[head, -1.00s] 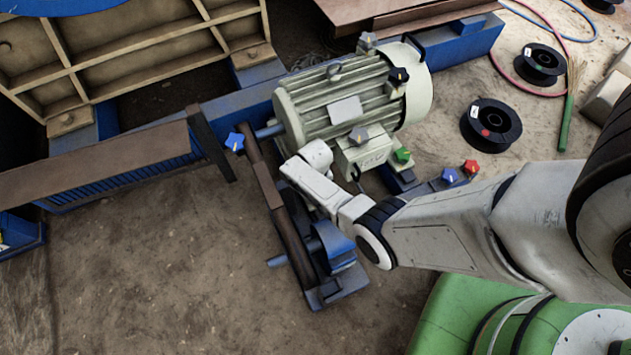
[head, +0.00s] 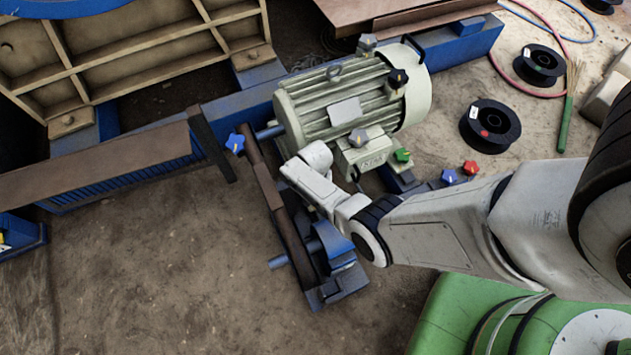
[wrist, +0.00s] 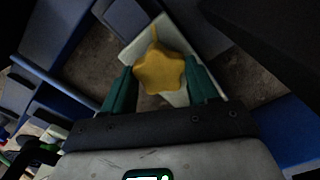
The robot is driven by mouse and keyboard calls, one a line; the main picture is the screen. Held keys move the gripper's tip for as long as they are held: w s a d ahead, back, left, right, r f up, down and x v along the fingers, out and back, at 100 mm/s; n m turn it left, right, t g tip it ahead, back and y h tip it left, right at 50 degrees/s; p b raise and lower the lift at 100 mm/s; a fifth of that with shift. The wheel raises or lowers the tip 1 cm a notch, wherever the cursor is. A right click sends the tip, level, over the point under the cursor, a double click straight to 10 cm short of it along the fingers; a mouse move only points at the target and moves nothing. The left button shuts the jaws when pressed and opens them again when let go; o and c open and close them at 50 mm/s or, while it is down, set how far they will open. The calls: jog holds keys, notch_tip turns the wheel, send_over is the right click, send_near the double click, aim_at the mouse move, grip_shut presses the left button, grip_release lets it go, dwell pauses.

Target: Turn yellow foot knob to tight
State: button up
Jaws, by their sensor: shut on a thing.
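The yellow foot knob (wrist: 160,72) is star-shaped and sits between the two green fingers of my gripper (wrist: 161,85) in the wrist view. The fingers press on its left and right sides. In the head view the knob and my fingers are hidden behind my own arm, which reaches down beside the grey motor (head: 335,105).
Other star knobs are near: blue (head: 235,143), grey (head: 358,137), green (head: 402,155), red (head: 471,167) and black (head: 398,77). Black spools (head: 490,125) lie at right. Bare floor is open at lower left.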

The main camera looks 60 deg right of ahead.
jog(key=o, duration=1.1)
jog(key=shift+c, duration=0.2)
jog(key=shift+r, duration=0.1)
notch_tip(320, 180, up, 11)
jog(key=p, duration=0.6)
jog(key=shift+f+p, duration=0.2)
jog(key=shift+p, duration=0.15)
